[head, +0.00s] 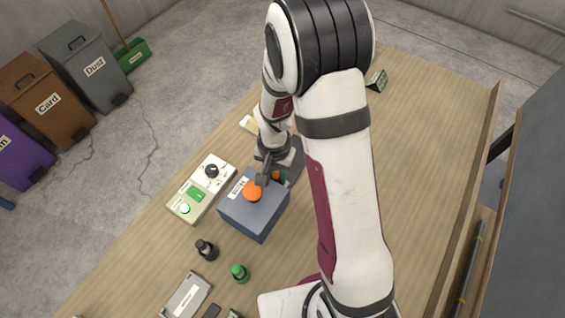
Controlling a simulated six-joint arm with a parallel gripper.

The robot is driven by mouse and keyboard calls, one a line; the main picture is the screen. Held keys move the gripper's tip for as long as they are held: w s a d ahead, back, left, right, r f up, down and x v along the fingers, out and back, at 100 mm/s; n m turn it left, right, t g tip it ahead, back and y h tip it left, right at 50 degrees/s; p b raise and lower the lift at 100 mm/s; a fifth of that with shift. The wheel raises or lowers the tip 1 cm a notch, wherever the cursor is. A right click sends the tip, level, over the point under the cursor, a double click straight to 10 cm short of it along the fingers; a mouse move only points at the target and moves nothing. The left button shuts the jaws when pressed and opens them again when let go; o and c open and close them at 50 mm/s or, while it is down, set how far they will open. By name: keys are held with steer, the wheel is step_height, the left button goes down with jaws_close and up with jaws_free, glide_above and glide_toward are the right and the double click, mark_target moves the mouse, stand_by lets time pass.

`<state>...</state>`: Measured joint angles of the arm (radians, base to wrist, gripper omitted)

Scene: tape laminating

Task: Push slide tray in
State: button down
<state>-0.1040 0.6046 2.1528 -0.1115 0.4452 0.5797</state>
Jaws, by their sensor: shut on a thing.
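A blue-grey box (262,217) with a white label stands near the middle of the table, and a round orange knob (253,192) sits on its top. My gripper (265,180) is at the back edge of the box, close behind the knob. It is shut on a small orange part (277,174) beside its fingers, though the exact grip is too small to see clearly. A dark grey piece (296,157) shows behind the box, partly hidden by my arm. I cannot tell clearly which piece is the slide tray or how far in it is.
A pale panel (187,200) with a black dial and green lit parts lies left of the box. A black bottle (206,250), a green bottle (240,273) and a grey tray (187,297) are in front. The table's right side (430,150) is mostly clear.

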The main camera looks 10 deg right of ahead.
mark_target(276, 174)
steer(key=shift+w, duration=0.1)
steer(key=c, duration=0.6)
jaws_free()
step_height(276, 174, up, 16)
steer(key=shift+f, duration=0.1)
steer(key=s+r+y, duration=0.1)
steer(key=s+r, duration=0.1)
steer(key=s, duration=0.8)
steer(key=s+r+n, duration=0.1)
steer(key=s+r, duration=0.1)
steer(key=s, duration=0.8)
steer(key=shift+r+y, duration=0.2)
steer(key=shift+y, duration=0.2)
